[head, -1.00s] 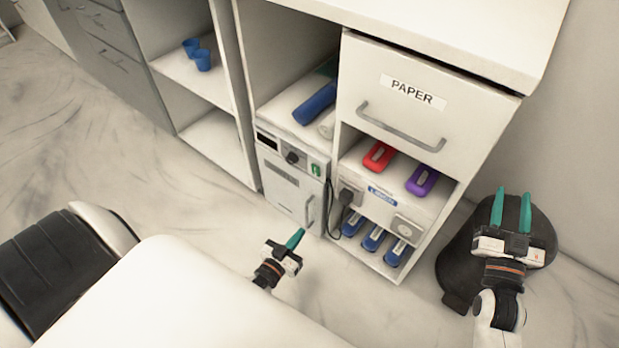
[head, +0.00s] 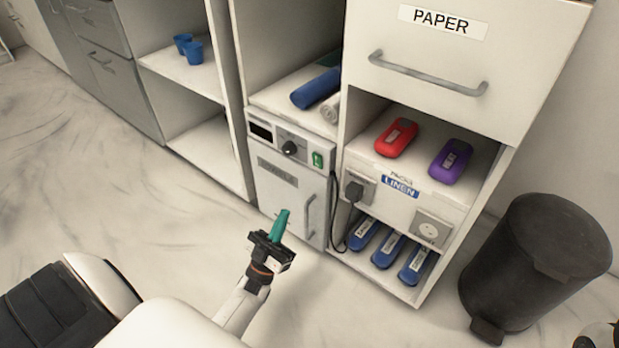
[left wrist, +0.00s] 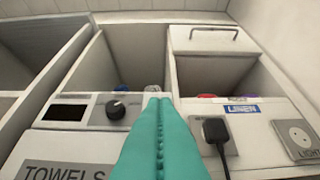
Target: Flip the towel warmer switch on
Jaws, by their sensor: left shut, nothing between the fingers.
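The towel warmer (head: 290,192) is a white box in the low middle bay of the cabinet. Its panel has a dark display, a black knob (head: 290,148) and a green switch (head: 317,160). My left gripper (head: 284,213) has teal fingers, shut and empty, in front of the warmer door and below the switch, apart from it in the head view. In the left wrist view, the shut fingers (left wrist: 158,101) point at the panel right of the knob (left wrist: 116,110) and hide the switch. I cannot tell the switch's position.
A black plug (head: 354,190) sits in an outlet right of the warmer, its cord hanging beside the door handle (head: 309,217). Another socket (head: 431,230) is farther right. A black bin (head: 535,265) stands at the right. Floor left of the warmer is clear.

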